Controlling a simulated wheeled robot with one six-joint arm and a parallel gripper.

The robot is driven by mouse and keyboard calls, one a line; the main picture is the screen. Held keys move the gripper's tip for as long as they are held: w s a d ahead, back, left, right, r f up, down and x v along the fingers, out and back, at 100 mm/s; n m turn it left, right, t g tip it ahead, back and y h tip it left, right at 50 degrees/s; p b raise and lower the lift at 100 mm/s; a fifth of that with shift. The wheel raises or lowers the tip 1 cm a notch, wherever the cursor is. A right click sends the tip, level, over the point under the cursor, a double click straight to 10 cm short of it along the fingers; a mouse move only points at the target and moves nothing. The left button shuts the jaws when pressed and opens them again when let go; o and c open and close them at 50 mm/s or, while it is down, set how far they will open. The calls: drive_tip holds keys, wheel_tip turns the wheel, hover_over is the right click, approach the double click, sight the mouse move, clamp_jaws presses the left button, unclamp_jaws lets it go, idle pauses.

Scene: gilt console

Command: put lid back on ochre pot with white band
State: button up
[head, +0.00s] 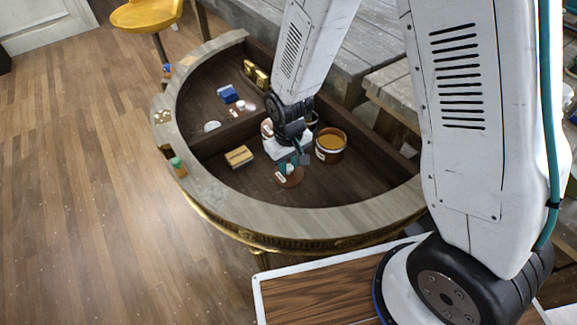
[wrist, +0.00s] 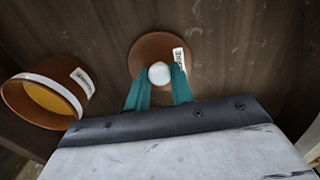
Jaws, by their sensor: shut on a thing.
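The ochre pot with a white band (head: 331,145) stands open in the right part of the console, with ochre colour inside. In the wrist view the pot (wrist: 45,97) is at the left, its mouth uncovered. The lid (head: 289,177) is a flat brown disc with a pale label and a white round knob. In the wrist view the lid (wrist: 150,48) is in front of the jaws. My gripper (wrist: 158,80) has its teal fingers shut on the white knob. It also shows in the head view (head: 294,163), left of the pot. I cannot tell whether the lid touches the console floor.
The half-round console (head: 335,219) has a raised rim and a divider. A tan block (head: 239,157) lies left of my gripper. Blue (head: 227,94) and gold (head: 256,75) items lie in the far compartment.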

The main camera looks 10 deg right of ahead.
sight(290, 166)
wheel_tip(290, 166, up, 9)
drive_tip(key=w+d+r, duration=0.2)
drive_tip(key=d, duration=0.5)
drive_tip(key=w+d+r, duration=0.2)
drive_tip(key=w+d, duration=0.1)
drive_tip(key=d, duration=0.4)
drive_tip(key=shift+a+f, duration=0.2)
drive_tip(key=shift+f, duration=2.9)
drive_tip(key=shift+f, duration=0.15)
drive_tip(key=o, duration=1.5)
wheel_tip(290, 166, up, 7)
